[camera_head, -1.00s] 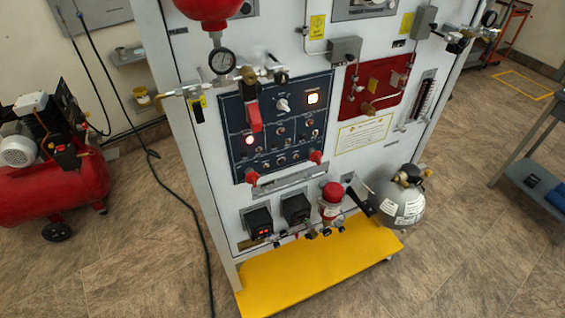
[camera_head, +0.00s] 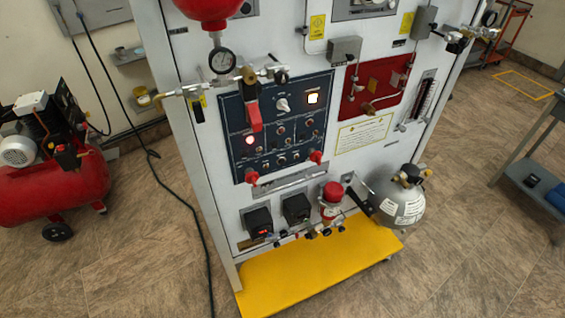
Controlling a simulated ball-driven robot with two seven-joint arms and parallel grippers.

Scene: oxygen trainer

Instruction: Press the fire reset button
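The oxygen trainer is a tall light-grey cabinet (camera_head: 190,143) in the middle of the view. Its dark blue control panel (camera_head: 295,146) carries a lit white-orange square light (camera_head: 313,98), a glowing red light (camera_head: 249,140), a white knob (camera_head: 282,105) and several small buttons and switches. A red lever (camera_head: 255,117) hangs over the panel's left part. Two red knobs sit at the panel's lower edge, left (camera_head: 252,177) and right (camera_head: 316,157). The labels are too small to read, so I cannot tell which control is the fire reset button. Neither gripper is in view.
A yellow platform (camera_head: 300,278) juts out at the cabinet's foot, with a silver tank (camera_head: 399,203) beside it. A red compressor (camera_head: 60,195) stands at the left and a black cable (camera_head: 190,210) lies on the floor. A grey cart (camera_head: 530,170) is at the right.

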